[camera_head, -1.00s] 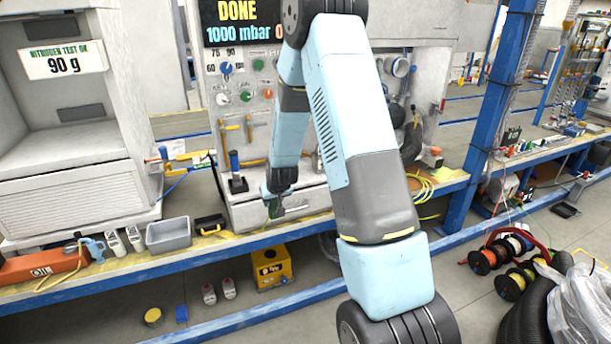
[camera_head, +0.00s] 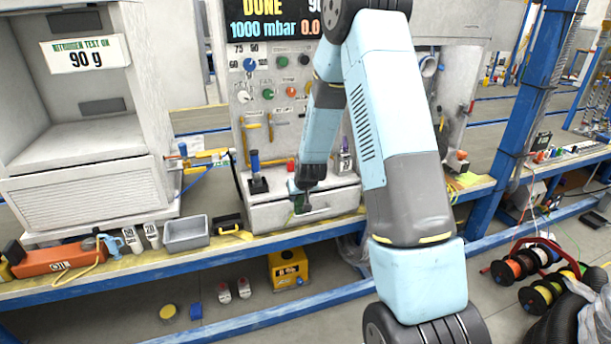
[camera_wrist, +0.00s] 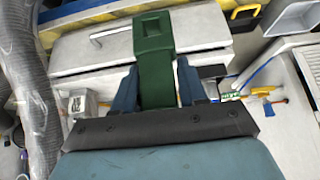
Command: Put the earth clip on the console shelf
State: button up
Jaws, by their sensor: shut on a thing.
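The earth clip, a green block-like piece with a square recess at its end, shows in the wrist view (camera_wrist: 153,60) between my two blue fingers. My gripper (camera_head: 298,203) is shut on it. In the head view the clip is only a small green patch, largely hidden by the gripper. The console shelf (camera_head: 272,187) is the pale ledge above the drawer, at the foot of the control panel. The gripper appears in front of the shelf's front edge and drawer front; the exact gap is unclear. The drawer also shows in the wrist view (camera_wrist: 118,48).
A black-and-blue upright tool (camera_head: 257,178) stands on the shelf's left; a small grey-white device (camera_head: 343,160) stands farther right. The drawer handle (camera_head: 316,212) juts out below. A grey tray (camera_head: 186,233) and an orange tool (camera_head: 60,260) lie left on the bench.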

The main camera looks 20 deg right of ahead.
aim_at(284, 185)
jog(key=z, duration=0.05)
jog(key=i, duration=0.9)
jog(key=u, duration=0.15)
